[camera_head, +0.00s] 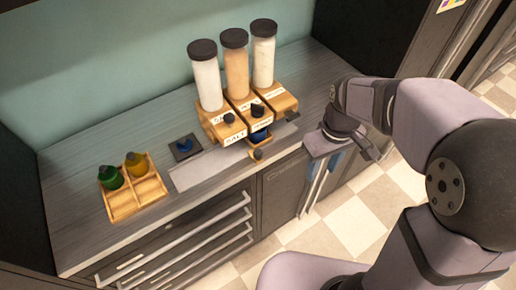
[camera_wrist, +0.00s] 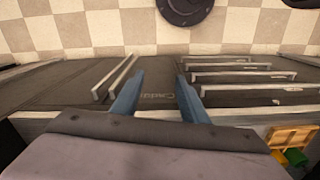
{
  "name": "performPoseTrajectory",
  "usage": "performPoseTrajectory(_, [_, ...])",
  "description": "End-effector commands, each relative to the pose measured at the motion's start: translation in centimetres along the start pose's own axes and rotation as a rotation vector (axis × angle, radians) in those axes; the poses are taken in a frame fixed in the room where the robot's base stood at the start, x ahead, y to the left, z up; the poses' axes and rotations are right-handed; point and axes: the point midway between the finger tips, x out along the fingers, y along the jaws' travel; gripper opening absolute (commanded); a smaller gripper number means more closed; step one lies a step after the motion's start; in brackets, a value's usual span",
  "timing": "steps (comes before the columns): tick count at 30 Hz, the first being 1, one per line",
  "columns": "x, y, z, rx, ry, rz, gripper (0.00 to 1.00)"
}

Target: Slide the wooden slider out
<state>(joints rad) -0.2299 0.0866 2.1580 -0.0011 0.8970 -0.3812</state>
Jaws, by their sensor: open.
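A wooden dispenser (camera_head: 222,131) stands on the counter under three dark-lidded jars: white (camera_head: 207,83), orange-tan (camera_head: 236,72) and white (camera_head: 263,60). It has labels and dark knobs on its front. A small wooden slider piece with a knob (camera_head: 257,154) shows low at its front, with a blue object (camera_head: 260,136) just above. How far the slider sits in is hard to tell. My gripper (camera_head: 311,197) is open and empty, right of the dispenser and past the counter's front edge, fingers pointing down. The wrist view shows its two blue fingers (camera_wrist: 160,78) apart; the dispenser is not seen there.
A wooden tray (camera_head: 153,190) with green (camera_head: 111,176) and yellow (camera_head: 136,164) objects stands at left. A dark pad (camera_head: 178,154) holds a small blue object (camera_head: 184,144). A pale strip (camera_head: 200,174) lies before the dispenser. Drawer handles (camera_head: 205,222) jut from the cabinet front.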

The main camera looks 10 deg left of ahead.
Motion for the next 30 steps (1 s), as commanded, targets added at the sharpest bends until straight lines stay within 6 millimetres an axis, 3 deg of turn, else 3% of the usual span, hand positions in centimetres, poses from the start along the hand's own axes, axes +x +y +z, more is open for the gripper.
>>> performPoseTrajectory(1, [0.1,-0.9,-2.4,-0.117,0.0,0.0,0.4])
performPoseTrajectory(6, [-0.8,-4.5,-8.9,-0.493,-0.001,-0.001,0.4])
performPoseTrajectory(12, [-1.4,-8.8,-13.6,-0.813,-0.001,-0.001,0.4])
performPoseTrajectory(18, [-1.7,-10.8,-15.3,-0.949,-0.001,-0.001,0.4])
performPoseTrajectory(25, [-1.5,-11.0,-15.4,-0.963,-0.002,-0.002,0.4])
performPoseTrajectory(30, [-0.2,-10.9,-15.3,-0.961,-0.003,-0.002,0.4])
